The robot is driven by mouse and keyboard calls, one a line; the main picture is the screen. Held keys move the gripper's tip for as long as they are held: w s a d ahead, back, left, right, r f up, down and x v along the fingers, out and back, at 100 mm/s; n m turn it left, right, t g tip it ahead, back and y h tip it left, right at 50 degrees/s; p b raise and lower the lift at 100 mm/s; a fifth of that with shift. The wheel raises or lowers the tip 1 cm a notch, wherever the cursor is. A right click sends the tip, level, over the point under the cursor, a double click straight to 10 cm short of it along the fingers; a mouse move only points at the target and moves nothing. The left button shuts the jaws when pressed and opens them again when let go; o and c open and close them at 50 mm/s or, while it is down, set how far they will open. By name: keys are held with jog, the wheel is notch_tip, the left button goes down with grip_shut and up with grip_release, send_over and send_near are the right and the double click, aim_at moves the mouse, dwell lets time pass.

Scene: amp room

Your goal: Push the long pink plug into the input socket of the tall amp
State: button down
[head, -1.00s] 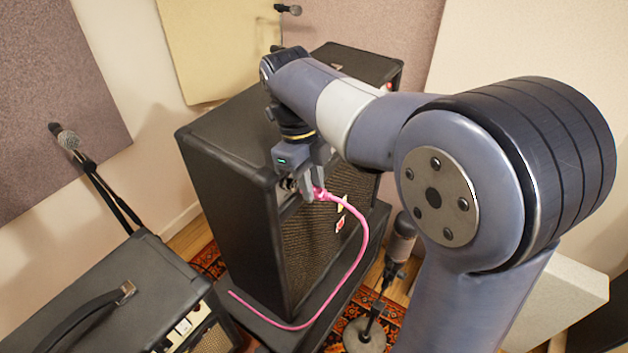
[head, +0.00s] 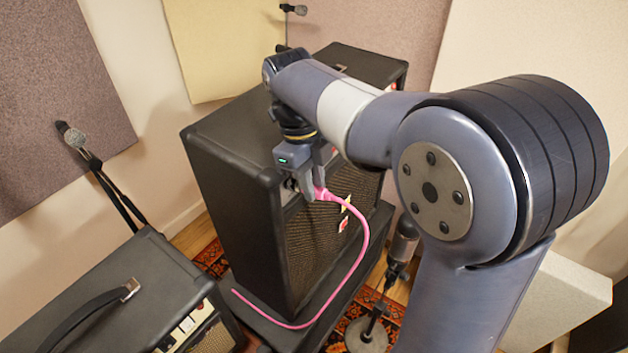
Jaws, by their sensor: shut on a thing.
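The tall amp (head: 235,205) is a black cabinet with a woven grille, standing on a dark low platform. My gripper (head: 313,193) is at the upper front edge of the amp, by its control panel. It is shut on the pink plug (head: 322,194), whose pink cable (head: 362,240) hangs down in a curve to the platform. The plug's tip and the input socket are hidden behind the gripper fingers, so I cannot tell whether the plug is in the socket.
A smaller amp with a handle (head: 130,290) stands at the lower left. A microphone on a stand (head: 75,138) is behind it. Another microphone (head: 402,242) stands on a round base right of the tall amp. A second black cabinet (head: 355,65) is behind.

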jog(key=shift+w+a, duration=0.15)
jog(key=shift+a, duration=0.05)
dwell(0.5)
jog(key=c, duration=1.2)
grip_release()
notch_tip(320, 180, up, 10)
jog(key=w+a, duration=0.1)
jog(key=shift+w+a+r+b, duration=0.15)
jog(key=shift+a+r+b, duration=0.1)
jog(key=shift+a+b, duration=0.1)
jog(key=f, duration=0.3)
jog(key=s+d+f, duration=0.1)
jog(key=f, duration=0.3)
jog(key=f+p, duration=0.1)
jog(key=f, duration=0.2)
jog(key=shift+s+d+f, duration=0.15)
jog(key=shift+d+f, duration=0.15)
jog(key=shift+d, duration=0.1)
jog(key=shift+s+d, duration=0.1)
